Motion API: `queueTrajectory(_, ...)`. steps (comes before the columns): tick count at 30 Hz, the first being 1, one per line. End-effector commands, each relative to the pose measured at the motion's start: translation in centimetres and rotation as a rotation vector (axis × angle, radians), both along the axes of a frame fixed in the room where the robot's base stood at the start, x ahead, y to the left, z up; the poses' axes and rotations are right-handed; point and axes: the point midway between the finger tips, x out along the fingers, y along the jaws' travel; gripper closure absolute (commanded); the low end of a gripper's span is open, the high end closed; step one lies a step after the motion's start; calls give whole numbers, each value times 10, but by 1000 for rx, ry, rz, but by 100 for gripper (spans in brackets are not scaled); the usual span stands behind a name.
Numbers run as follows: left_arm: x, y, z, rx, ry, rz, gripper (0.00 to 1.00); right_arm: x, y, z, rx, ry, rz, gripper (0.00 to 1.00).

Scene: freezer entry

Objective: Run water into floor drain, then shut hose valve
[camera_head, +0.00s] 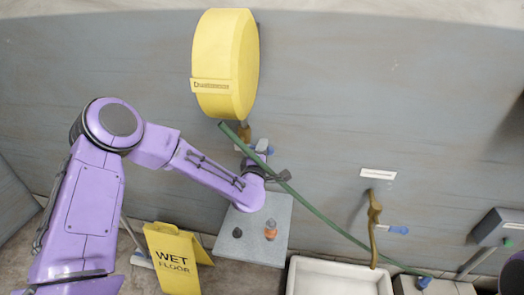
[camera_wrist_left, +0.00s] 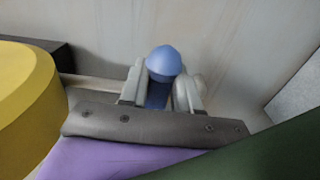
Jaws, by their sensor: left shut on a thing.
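The yellow hose reel (camera_head: 225,65) hangs on the wall, with a brass fitting (camera_head: 244,132) below it. A blue valve handle (camera_head: 262,146) shows beside the fitting; the wrist view shows a blue rounded handle (camera_wrist_left: 163,64) between my fingers. My left gripper (camera_head: 272,170) is shut on it; the fingers (camera_wrist_left: 160,88) press its sides. A green hose (camera_head: 330,222) slants down right in front of the gripper to a blue end (camera_head: 424,282). I cannot make out a floor drain or any running water. My right gripper is not in view.
A yellow wet-floor sign (camera_head: 172,258) stands left of a grey slab (camera_head: 225,250) bearing small dark and orange items. A white basin (camera_head: 335,277) stands under a brass tap (camera_head: 374,225) with a blue lever. A grey box (camera_head: 498,226) is at right.

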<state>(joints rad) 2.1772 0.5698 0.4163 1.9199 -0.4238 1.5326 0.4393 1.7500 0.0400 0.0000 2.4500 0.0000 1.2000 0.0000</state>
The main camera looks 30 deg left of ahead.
Motion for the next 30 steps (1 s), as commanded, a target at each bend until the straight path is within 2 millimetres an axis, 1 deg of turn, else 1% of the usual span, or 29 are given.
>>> queueTrajectory(2,-1,-2,-2,2,6,-5,100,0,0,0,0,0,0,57)
queueTrajectory(3,-1,-2,-3,1,5,-5,56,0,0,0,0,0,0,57)
queueTrajectory(4,-1,-2,-2,1,5,-5,48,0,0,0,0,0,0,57)
queueTrajectory(11,-1,-1,-2,0,3,-3,48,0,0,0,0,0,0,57)
queueTrajectory(14,-5,-2,-2,0,3,-4,48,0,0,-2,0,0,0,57)
queueTrajectory(17,-19,-7,-4,-1,3,-6,48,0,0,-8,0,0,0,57)
queueTrajectory(24,-75,-22,-5,1,4,-7,48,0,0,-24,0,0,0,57)
queueTrajectory(27,-91,-26,-4,1,4,-8,48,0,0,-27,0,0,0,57)
queueTrajectory(30,-100,-28,-3,2,5,-6,48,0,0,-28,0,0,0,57)
